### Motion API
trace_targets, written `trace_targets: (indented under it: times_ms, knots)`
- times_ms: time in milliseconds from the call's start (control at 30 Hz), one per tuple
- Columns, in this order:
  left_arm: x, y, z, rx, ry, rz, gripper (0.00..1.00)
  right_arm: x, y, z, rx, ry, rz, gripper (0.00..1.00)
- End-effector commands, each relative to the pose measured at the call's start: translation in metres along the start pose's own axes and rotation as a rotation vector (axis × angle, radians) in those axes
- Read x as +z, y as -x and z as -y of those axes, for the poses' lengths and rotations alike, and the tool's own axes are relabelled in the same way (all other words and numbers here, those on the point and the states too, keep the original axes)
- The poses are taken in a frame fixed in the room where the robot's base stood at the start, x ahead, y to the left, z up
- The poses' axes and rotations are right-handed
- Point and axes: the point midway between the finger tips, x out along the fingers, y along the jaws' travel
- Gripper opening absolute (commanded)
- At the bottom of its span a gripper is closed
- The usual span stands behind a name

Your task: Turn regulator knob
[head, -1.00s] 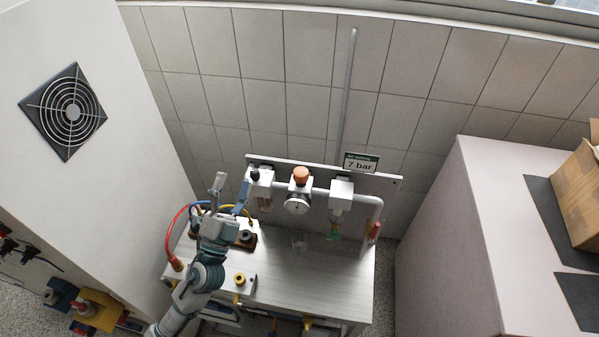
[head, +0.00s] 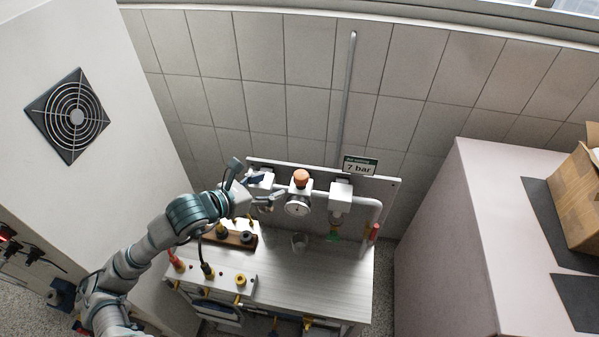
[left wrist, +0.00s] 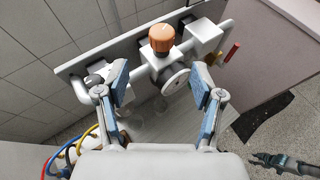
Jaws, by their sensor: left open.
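The orange regulator knob (head: 301,177) sits on top of the white regulator, above its round gauge (head: 297,205), on the panel at the back of the bench. My left gripper (head: 264,181) is open and empty, to the left of the knob and apart from it, in front of the left white unit. In the left wrist view the knob (left wrist: 162,38) stands beyond and between the two spread blue-padded fingers (left wrist: 163,98). My right gripper is not in the head view.
A "7 bar" sign (head: 359,166) stands above the panel. A white pipe (head: 376,210) and a red-handled valve (head: 374,232) are at the right. A tall cabinet (head: 130,150) stands close on the left.

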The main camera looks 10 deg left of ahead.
Motion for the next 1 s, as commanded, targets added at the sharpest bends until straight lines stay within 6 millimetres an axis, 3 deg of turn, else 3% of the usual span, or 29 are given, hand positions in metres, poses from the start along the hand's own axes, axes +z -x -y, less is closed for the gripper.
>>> trace_targets:
  times_ms: [300,500,700,967,1000]
  knots:
    - [0.002,-0.074,0.000,-0.005,0.005,0.001,0.68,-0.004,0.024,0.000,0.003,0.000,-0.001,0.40]
    - [0.001,-0.107,0.000,-0.005,0.003,0.001,0.68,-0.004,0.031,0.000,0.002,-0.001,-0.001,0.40]
    - [-0.001,-0.121,0.000,-0.004,0.002,0.001,0.68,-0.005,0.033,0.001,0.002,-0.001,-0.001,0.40]
    - [-0.001,-0.121,0.000,-0.004,0.001,0.001,0.68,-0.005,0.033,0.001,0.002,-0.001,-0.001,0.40]
    - [-0.001,-0.121,0.000,-0.004,0.001,0.001,0.58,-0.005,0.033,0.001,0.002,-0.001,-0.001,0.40]
